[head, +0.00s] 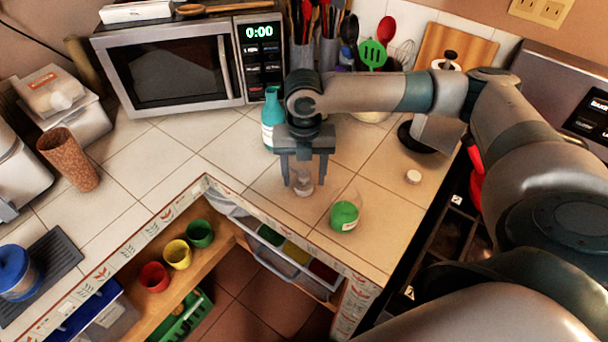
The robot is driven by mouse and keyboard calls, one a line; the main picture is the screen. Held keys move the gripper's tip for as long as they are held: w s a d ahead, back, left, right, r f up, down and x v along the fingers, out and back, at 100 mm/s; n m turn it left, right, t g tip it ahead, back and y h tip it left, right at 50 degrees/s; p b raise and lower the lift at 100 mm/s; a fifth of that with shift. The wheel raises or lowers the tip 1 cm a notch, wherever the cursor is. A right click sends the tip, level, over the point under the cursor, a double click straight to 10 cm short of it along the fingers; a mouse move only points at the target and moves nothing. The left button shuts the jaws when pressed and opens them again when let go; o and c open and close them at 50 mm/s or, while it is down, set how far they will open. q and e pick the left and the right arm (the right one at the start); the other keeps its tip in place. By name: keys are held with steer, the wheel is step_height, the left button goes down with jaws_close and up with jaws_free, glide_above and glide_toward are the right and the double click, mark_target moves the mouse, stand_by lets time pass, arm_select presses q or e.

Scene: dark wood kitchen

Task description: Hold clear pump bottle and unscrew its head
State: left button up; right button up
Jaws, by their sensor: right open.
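My right gripper (304,183) points down over the tiled counter, its two fingers open and apart. A clear container with a green label or content (344,216) stands to the right, near the counter's front edge. A small white round cap-like piece (413,177) lies farther right. My left gripper is out of view.
A teal bottle (272,117) stands just behind the gripper. A microwave (170,70) and utensil holders (328,52) line the back. A cork-like cup (70,160) stands at left. Several coloured cups (178,254) sit on a lower shelf. The tiles left of the gripper are clear.

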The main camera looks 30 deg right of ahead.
step_height(320, 180, up, 12)
steer(key=b, duration=0.2)
stand_by(0.4)
steer(key=shift+f, duration=0.1)
stand_by(0.6)
